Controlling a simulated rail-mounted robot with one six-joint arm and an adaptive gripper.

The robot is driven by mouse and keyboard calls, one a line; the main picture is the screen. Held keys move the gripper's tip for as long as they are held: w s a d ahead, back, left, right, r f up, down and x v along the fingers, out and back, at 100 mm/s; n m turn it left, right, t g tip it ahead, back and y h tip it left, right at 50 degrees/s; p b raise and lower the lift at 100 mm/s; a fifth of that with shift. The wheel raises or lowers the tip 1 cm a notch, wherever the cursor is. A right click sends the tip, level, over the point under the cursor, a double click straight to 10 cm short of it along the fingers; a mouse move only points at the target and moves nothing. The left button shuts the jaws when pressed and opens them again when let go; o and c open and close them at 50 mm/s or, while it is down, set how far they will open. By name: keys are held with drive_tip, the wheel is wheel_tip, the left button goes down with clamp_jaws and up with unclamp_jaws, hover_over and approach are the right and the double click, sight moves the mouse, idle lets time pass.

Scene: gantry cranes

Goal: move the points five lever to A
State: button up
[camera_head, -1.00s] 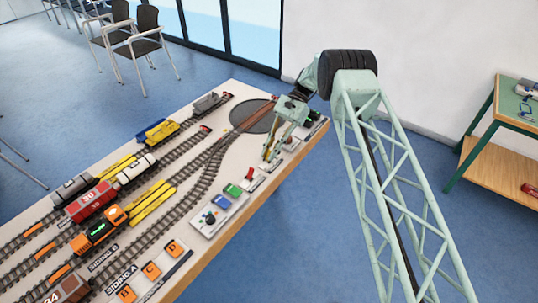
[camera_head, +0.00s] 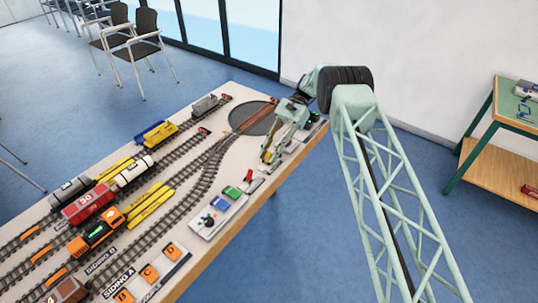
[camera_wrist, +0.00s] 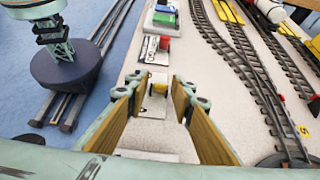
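In the wrist view, a lever with a yellow part (camera_wrist: 158,83) stands on a pale plate between the fingers of my gripper (camera_wrist: 157,97). The gripper's two wood-faced fingers are apart, one on each side of the lever, with no clear contact. A second lever with a red part (camera_wrist: 164,43) stands on a plate farther up the board edge. A yellow tag marked 5 (camera_wrist: 305,130) lies by the track at the right. In the head view, my gripper (camera_head: 267,158) is low over the board's right edge, and hides the lever under it. I cannot read any A mark on the lever plate.
A control panel with blue and green blocks (camera_head: 222,205) stands along the same edge. Tracks with several wagons, such as a red one (camera_head: 88,203), fill the board's left side. A dark turntable (camera_head: 254,118) is at the far end. A shelf (camera_head: 510,165) stands at right.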

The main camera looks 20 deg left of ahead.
sight(269, 152)
drive_tip(key=shift+o, duration=0.4)
drive_tip(key=shift+r, duration=0.1)
drive_tip(key=shift+r, duration=4.95)
drive_tip(key=shift+r, duration=0.1)
